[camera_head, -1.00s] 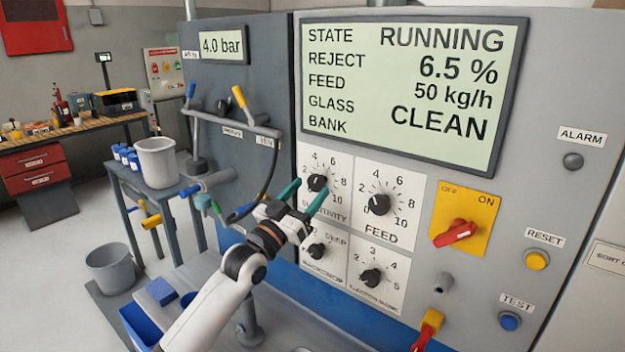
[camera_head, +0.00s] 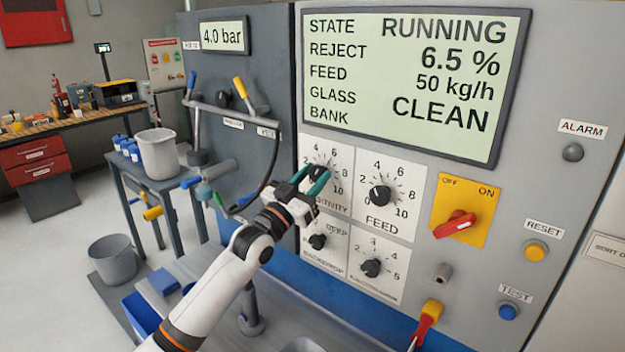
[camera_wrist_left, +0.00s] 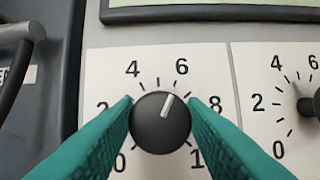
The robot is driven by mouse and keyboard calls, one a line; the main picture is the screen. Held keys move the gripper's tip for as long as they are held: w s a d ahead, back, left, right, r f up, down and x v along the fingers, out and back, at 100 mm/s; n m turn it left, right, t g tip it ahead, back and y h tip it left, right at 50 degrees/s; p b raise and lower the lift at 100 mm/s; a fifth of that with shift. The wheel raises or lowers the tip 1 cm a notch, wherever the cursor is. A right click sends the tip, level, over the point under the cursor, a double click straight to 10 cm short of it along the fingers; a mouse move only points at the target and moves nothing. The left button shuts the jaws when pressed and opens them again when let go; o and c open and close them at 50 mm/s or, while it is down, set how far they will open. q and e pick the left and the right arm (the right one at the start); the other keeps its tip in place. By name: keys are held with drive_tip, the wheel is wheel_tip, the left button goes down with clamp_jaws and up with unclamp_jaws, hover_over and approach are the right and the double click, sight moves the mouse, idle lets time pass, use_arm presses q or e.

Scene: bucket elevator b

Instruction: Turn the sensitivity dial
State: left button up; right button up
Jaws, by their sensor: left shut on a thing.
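The sensitivity dial (camera_wrist_left: 160,123) is a round black knob with a white pointer line on a white scale plate. My left gripper (camera_head: 312,178) has green fingers. In the left wrist view the fingers (camera_wrist_left: 161,115) stand one on each side of the knob and are shut on it. In the head view the fingers partly hide the dial (camera_head: 318,172) and its label. My right gripper is not in view.
The feed dial (camera_head: 381,195) is close on the right, with two more dials below. A red switch (camera_head: 457,223) on a yellow plate stands further right. The display (camera_head: 410,75) above reads RUNNING and reject 6.5 %. Pipes and a black hose (camera_head: 262,180) are at the left.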

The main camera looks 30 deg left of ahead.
use_arm(q)
drive_tip(key=shift+m+h+b, duration=0.35)
drive_tip(key=shift+m+h, duration=0.25)
drive_tip(key=shift+m, duration=0.7)
drive_tip(key=o, duration=1)
drive_tip(key=shift+s+a+f, duration=0.1)
drive_tip(key=shift+s+f, duration=0.25)
drive_tip(key=shift+s, duration=0.05)
drive_tip(key=b+v, duration=0.4)
drive_tip(key=v, duration=0.7)
drive_tip(key=shift+s+r, duration=0.1)
drive_tip(key=shift+r, duration=0.1)
